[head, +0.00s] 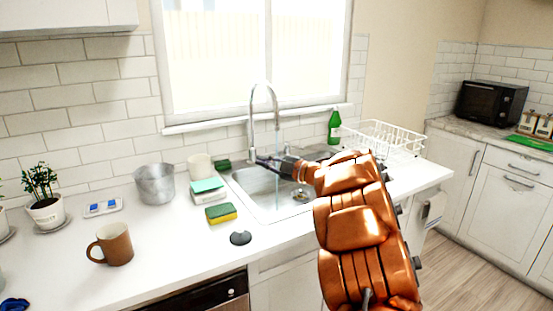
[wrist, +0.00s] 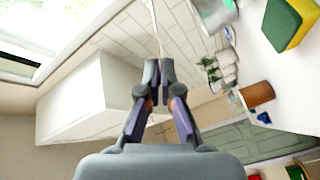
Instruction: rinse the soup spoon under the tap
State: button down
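My gripper (head: 257,159) is over the sink (head: 272,210), close to the tap (head: 253,110) and its thin stream of water (head: 278,125). In the wrist view my gripper's fingertips (wrist: 159,72) are close together. A thin pale strip, seemingly the soup spoon (wrist: 155,25), runs from between them to the top edge of that view. Its bowl cannot be made out. In the head view the spoon is too small to tell apart from the fingers and tap.
A grey pot (head: 155,184), a yellow-green sponge (head: 221,213) and a brown mug (head: 111,245) stand on the counter left of the sink. A green bottle (head: 334,128) and a white dish rack (head: 382,138) are at its right. The front left counter has free room.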

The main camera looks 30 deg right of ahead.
jog(key=s+a+r, duration=0.1)
jog(key=a+r, duration=0.1)
jog(key=a, duration=0.1)
jog(key=shift+s+r, duration=0.35)
jog(key=shift+r, duration=0.05)
dwell(0.5)
jog(key=w+a+m+t+h+p, duration=0.1)
jog(key=w+a+m+h+p, duration=0.15)
jog(key=w+a, duration=0.9)
jog(key=s+a+f+m+h, duration=0.1)
jog(key=a+f+h, duration=0.1)
jog(key=a, duration=0.4)
jog(key=a+f+m+h+p, duration=0.1)
jog(key=a+f+h, duration=0.1)
jog(key=a, duration=0.4)
jog(key=shift+s+a+f+t+h, duration=0.25)
jog(key=shift+s+t+h, duration=0.1)
jog(key=shift+h, duration=0.1)
